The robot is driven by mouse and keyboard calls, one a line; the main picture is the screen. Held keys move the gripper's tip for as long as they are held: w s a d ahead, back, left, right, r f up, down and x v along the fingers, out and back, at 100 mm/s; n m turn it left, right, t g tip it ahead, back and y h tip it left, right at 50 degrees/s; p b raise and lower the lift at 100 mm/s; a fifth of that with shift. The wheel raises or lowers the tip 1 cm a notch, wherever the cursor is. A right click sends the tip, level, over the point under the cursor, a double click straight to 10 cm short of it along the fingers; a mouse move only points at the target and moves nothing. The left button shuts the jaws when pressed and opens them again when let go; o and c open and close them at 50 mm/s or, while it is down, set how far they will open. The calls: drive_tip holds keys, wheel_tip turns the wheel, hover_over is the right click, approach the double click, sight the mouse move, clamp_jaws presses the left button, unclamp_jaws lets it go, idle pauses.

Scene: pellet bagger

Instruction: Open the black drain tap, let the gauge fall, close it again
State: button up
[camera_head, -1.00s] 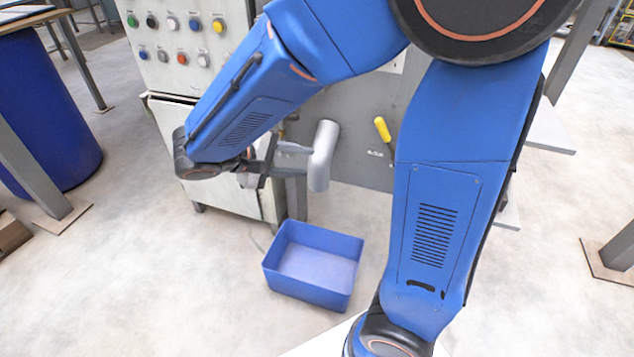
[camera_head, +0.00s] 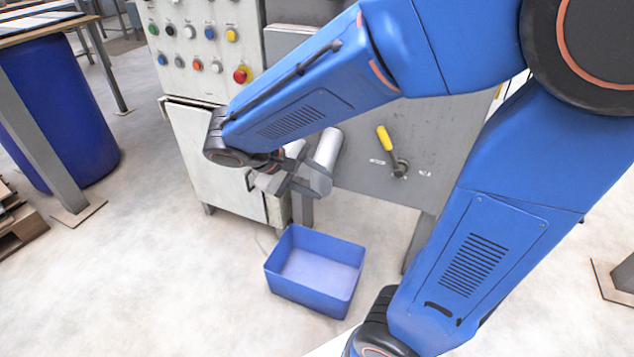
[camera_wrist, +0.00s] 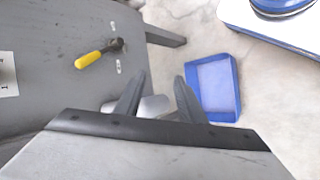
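I cannot make out a black drain tap or a gauge in either view. My gripper (camera_head: 307,182) is in front of the grey cabinet, by the lower end of a light grey pipe (camera_head: 326,150). In the wrist view my gripper (camera_wrist: 161,76) has its two fingers apart, with nothing seen held between the tips. The grey pipe (camera_wrist: 153,104) shows behind the fingers, partly hidden by them; I cannot tell whether they touch it. A lever with a yellow handle (camera_head: 384,138) sits on the grey panel to the right of the pipe; its handle (camera_wrist: 88,60) is left of my fingers in the wrist view.
An open blue bin (camera_head: 312,309) stands on the floor below the pipe. A control box with coloured buttons (camera_head: 190,48) is at upper left, above a pale cabinet door (camera_head: 215,165). A blue drum (camera_head: 62,120) and table legs stand at left.

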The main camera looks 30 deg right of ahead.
drive_tip(key=shift+w, duration=0.1)
drive_tip(key=c, duration=0.7)
drive_tip(key=w+n+t, duration=0.1)
drive_tip(key=w+n, duration=0.2)
drive_tip(key=w+n+t+h, duration=0.1)
drive_tip(key=w+n, duration=0.2)
drive_tip(key=n, duration=0.1)
drive_tip(key=w+d+n+t+h, duration=0.1)
drive_tip(key=w+n, duration=0.2)
drive_tip(key=shift+d+f+n, duration=0.1)
drive_tip(key=shift+f+n, duration=0.2)
drive_tip(key=shift+f, duration=0.1)
clamp_jaws()
drive_tip(key=w+a+f+n+t, duration=0.25)
drive_tip(key=w+n+t, duration=0.25)
drive_tip(key=w+n, duration=0.7)
drive_tip(key=w+d+r+n, duration=0.1)
drive_tip(key=w+d, duration=0.3)
drive_tip(key=d, duration=0.3)
drive_tip(key=shift+n+h, duration=0.3)
drive_tip(key=shift+n, duration=0.1)
